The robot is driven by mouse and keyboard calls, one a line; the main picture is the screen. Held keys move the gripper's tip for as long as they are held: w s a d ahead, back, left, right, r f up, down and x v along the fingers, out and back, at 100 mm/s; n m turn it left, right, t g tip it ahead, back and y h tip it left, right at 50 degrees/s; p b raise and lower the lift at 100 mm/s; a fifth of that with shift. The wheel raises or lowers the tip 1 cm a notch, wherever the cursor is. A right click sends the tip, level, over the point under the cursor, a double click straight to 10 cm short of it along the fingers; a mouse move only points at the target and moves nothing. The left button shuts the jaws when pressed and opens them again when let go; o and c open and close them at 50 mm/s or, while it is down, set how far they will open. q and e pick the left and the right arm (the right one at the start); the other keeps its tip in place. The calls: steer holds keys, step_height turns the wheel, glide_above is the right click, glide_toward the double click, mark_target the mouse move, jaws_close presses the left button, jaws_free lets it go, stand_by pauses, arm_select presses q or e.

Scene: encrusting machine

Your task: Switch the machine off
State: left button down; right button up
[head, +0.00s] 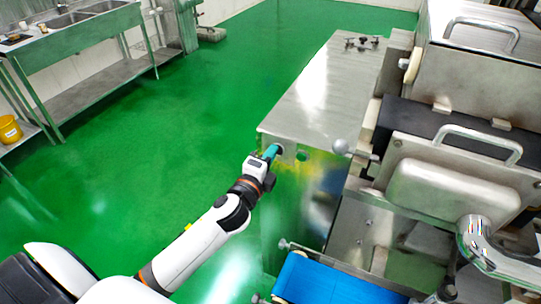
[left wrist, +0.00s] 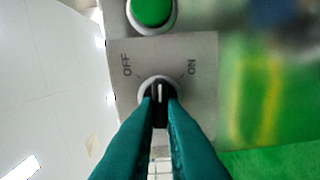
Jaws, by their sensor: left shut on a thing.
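The machine (head: 322,95) is a steel cabinet in the middle of the head view, with a control face on its near left end. In the left wrist view, a black rotary switch (left wrist: 160,91) sits on a grey plate (left wrist: 200,100) marked OFF at upper left and ON at upper right. Its white pointer line stands about straight up in the picture, between the two marks. My left gripper (head: 274,150) reaches the cabinet's end face, and its teal fingers are shut on the switch. The fingers hide the lower part of the switch. My right gripper is not in view.
A round green button (left wrist: 152,10) sits just above the switch plate. Steel machinery with handles (head: 480,145) and a blue conveyor belt (head: 325,285) fill the right side. A sink bench (head: 85,30) and a yellow bucket (head: 10,130) stand far left. The green floor between is clear.

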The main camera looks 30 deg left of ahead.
arm_select(q)
steer(key=n, duration=0.8)
steer(key=shift+f+n+p, duration=0.3)
steer(key=shift+n+p, duration=0.1)
stand_by(0.4)
steer(key=c, duration=1.5)
jaws_free()
steer(key=shift+s, duration=0.1)
